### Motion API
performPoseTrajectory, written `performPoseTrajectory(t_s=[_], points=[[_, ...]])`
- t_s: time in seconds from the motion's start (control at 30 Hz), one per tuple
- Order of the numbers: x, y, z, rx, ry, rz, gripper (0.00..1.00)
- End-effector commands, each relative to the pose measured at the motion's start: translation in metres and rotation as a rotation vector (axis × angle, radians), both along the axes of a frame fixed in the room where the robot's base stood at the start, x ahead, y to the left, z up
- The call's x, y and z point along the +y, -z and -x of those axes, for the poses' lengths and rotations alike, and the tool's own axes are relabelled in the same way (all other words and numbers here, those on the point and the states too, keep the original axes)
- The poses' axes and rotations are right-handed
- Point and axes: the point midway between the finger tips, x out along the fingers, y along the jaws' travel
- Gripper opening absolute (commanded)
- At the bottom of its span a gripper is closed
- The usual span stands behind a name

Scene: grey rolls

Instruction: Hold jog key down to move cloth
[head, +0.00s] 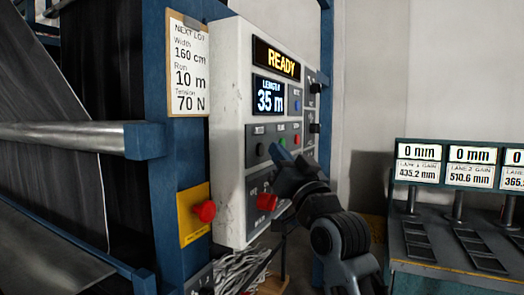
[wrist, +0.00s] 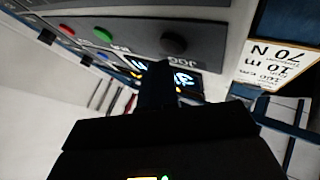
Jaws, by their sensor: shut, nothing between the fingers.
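The jog key (head: 260,149) is a round dark button at the left of a key row on the grey control panel (head: 229,120). In the wrist view the jog key (wrist: 173,43) stands by an upside-down JOG label. My gripper (head: 280,153) is shut and empty, in front of the panel just right of and near the jog key. Its dark fingertips also show in the wrist view (wrist: 158,70), close to the key; I cannot tell if they touch the panel. The dark grey cloth (head: 50,215) hangs on the machine at the left.
A green button (head: 282,141) and a red button (head: 296,138) share the key row. A red knob (head: 266,201) sits lower on the panel. A red stop button (head: 205,211) is on a yellow plate. The display (head: 277,60) reads READY; the length screen (head: 270,96) reads 35 m.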

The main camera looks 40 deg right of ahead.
Motion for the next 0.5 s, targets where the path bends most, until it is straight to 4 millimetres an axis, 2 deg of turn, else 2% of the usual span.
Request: performPoseTrajectory(t_s=[0.5], points=[[0.0029, -0.0005, -0.0079, 0.0, 0.0, -0.001, 0.0]])
